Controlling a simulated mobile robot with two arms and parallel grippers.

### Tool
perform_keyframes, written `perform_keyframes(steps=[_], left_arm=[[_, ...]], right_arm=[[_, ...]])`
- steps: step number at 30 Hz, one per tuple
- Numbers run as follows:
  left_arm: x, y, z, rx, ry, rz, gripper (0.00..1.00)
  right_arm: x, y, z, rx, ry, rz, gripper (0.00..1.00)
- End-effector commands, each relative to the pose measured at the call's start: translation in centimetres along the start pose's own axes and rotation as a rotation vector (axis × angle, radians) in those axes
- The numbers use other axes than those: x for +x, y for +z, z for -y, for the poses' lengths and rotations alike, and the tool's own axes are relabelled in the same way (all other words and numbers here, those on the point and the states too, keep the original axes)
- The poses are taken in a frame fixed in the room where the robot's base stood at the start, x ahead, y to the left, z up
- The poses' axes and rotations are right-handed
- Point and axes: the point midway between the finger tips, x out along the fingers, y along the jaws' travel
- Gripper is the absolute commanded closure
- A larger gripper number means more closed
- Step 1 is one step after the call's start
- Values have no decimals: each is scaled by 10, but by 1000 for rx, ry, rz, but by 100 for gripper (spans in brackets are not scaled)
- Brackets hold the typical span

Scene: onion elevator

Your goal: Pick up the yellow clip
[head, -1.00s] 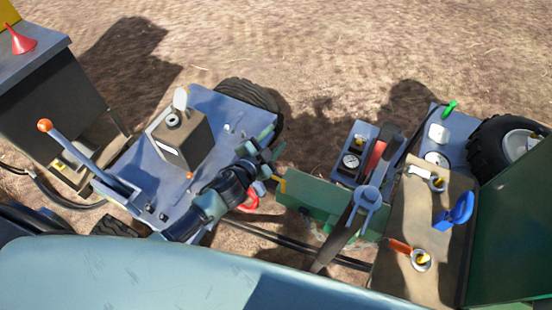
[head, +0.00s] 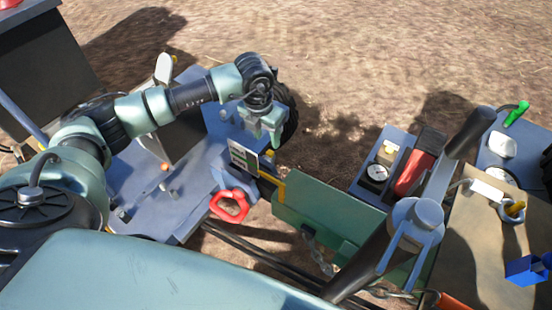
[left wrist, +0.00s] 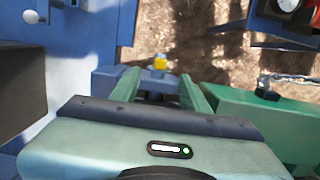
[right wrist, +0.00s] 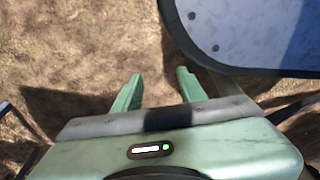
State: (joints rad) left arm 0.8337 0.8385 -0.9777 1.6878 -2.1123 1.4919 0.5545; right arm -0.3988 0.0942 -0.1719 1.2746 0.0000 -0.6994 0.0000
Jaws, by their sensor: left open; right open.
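A small yellow piece (left wrist: 160,62), likely the yellow clip, shows in the left wrist view on a blue part just beyond my left fingertips. My left gripper (left wrist: 160,78) is open, with the yellow piece lined up between its fingers; I cannot tell the remaining gap. In the head view my left gripper (head: 263,140) points down above the hitch area. A bent yellow bracket (head: 272,184) shows below it at the end of a green beam; I cannot tell if it is the same piece. My right gripper (right wrist: 156,78) is open and empty over bare ground.
The green beam (head: 325,215) extends right of my left gripper. A red ring handle (head: 229,206) is below left, by the blue platform (head: 190,205). A gauge block (head: 375,175) and a brown panel (head: 490,250) with fittings are right. A blue-grey panel (right wrist: 255,32) is beside my right gripper.

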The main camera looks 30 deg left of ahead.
Motion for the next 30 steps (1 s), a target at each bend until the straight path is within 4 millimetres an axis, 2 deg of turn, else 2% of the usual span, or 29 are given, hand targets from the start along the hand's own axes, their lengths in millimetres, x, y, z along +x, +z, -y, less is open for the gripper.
perform_keyframes(steps=[8, 16, 25, 26, 30], left_arm=[[30, -1, -1, -1, 5, -5, 55], [69, -1, 1, -1, 3, -5, 55], [75, 0, 1, 1, 3, -2, 55], [75, 0, 1, 1, 3, -2, 57], [75, 0, 1, 1, 2, -2, 96]], right_arm=[[-6, -9, -1, 1, 1, -6, 59], [-13, -18, -1, 3, 2, -14, 59], [-16, -20, -1, 3, 2, -12, 59], [-16, -20, -1, 3, 2, -12, 59], [-16, -20, -2, 4, 2, -12, 59]])
